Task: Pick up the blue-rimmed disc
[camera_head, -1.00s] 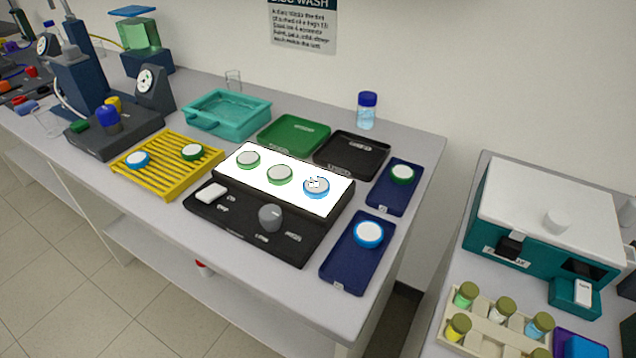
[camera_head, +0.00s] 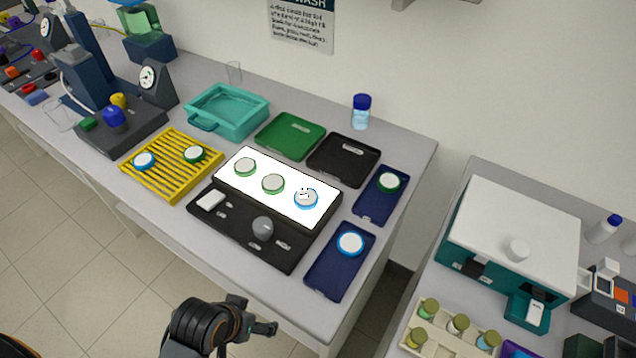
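Three blue-rimmed discs show in the head view. One blue-rimmed disc (camera_head: 144,161) lies on the yellow slatted rack (camera_head: 184,184). Another blue-rimmed disc (camera_head: 306,199), with dark marks on its face, lies at the right end of the bright white panel (camera_head: 255,195). A third blue-rimmed disc (camera_head: 350,243) lies on the front navy tray (camera_head: 325,281). My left gripper (camera_head: 260,314) is at the bottom, in front of the bench and apart from every disc. Its fingers look spread and hold nothing visible. My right gripper is not in view.
Green-rimmed discs lie on the rack (camera_head: 195,154), the white panel (camera_head: 273,184) and the rear navy tray (camera_head: 389,182). A dark console with a grey knob (camera_head: 262,228) fronts the panel. A blue-capped bottle (camera_head: 361,112) stands behind. Green (camera_head: 290,136) and black (camera_head: 343,160) trays look empty.

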